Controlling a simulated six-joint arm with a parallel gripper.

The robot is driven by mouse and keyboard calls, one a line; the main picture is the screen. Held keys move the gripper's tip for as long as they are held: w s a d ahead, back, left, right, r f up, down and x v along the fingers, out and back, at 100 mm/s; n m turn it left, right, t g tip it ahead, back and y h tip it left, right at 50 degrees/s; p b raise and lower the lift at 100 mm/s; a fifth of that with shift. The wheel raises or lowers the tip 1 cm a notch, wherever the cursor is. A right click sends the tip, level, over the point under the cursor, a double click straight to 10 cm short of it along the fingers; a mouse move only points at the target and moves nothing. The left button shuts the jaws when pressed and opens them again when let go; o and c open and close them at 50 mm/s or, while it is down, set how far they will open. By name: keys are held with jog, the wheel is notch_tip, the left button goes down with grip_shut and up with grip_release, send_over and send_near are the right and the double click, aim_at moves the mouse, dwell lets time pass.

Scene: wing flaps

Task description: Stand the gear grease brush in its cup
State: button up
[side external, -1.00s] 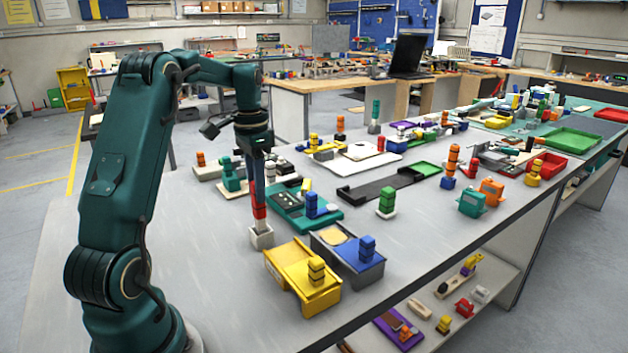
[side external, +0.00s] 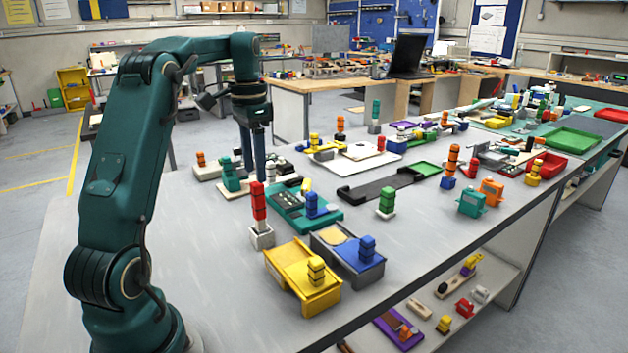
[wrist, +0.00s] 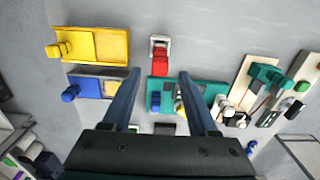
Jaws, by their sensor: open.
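The gear grease brush (side external: 259,207), red with dark bands, stands in its small light grey cup (side external: 262,238) on the bench, close to upright. In the wrist view the red brush (wrist: 160,66) shows with the square cup (wrist: 159,43) at its far end. In the wrist view, the open fingers (wrist: 160,74) lie to either side of the brush. The brush's lower end is hidden inside the cup.
A yellow bin (side external: 290,262) and a grey-and-blue bin (side external: 330,243) stand just right of the cup. A teal tray (side external: 295,214) lies behind it. Small block-like items crowd the bench further back. The bench left of the cup is clear.

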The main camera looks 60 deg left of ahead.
jog(key=shift+r, duration=1.15)
jog(key=shift+d+r, duration=0.2)
jog(key=shift+d, duration=0.05)
jog(key=s+d+r+t+y, duration=0.1)
jog(key=s+d+r+t, duration=0.15)
jog(key=d, duration=1.25)
jog(key=s+d+f+t+h, duration=0.1)
jog(key=s+d+f+t, duration=0.2)
jog(key=s+d+f, duration=0.3)
jog(key=s+d, duration=0.2)
jog(key=shift+d+f, duration=0.15)
jog(key=shift+d, duration=0.15)
